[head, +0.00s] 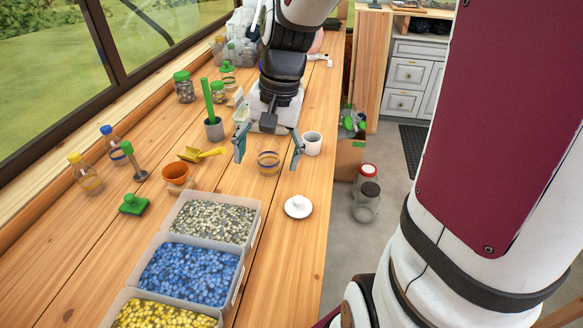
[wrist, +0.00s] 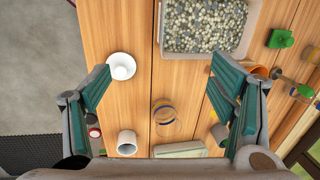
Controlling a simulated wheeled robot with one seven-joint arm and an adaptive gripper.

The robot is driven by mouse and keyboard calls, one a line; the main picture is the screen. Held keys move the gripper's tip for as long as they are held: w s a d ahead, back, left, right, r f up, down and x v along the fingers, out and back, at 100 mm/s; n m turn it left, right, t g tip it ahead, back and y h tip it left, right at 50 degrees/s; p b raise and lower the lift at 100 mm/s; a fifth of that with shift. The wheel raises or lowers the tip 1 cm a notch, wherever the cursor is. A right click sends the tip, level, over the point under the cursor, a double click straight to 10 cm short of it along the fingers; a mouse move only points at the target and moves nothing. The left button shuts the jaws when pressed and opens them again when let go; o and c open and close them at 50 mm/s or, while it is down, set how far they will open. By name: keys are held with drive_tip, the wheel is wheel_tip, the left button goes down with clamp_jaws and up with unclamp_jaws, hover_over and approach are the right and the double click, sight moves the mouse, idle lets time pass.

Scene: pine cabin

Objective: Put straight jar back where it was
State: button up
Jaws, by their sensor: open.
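The straight jar is most likely the clear glass with a blue and yellow band (head: 268,159); it stands on the wooden table. It also shows in the wrist view (wrist: 163,112), low in the middle. My gripper (head: 268,150) is open, its two fingers apart on either side of the jar as seen in the head view. In the wrist view my gripper (wrist: 158,85) has the jar between the lines of its fingers, with clear gaps to both. I cannot tell how high the fingers are above the table. No marked former place for the jar shows.
A yellow scoop (head: 201,154), terracotta pot (head: 176,175) and grey cup (head: 214,130) stand left. Bins of pebbles (head: 212,220) and blue pieces (head: 188,275) fill the front.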

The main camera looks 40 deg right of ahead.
drive_tip(key=s+a+r+n+t, duration=0.2)
drive_tip(key=s+r+n, duration=0.2)
drive_tip(key=s, duration=0.3)
drive_tip(key=s+a+r+n+t+h, duration=0.1)
drive_tip(key=s+a+r+n, duration=0.1)
drive_tip(key=s+r+n, duration=0.2)
drive_tip(key=s, duration=0.3)
drive_tip(key=shift+s+a+r+t+h, duration=0.2)
drive_tip(key=shift+r+t+h, duration=0.1)
drive_tip(key=shift+r+t, duration=0.1)
drive_tip(key=shift+s+f, duration=0.1)
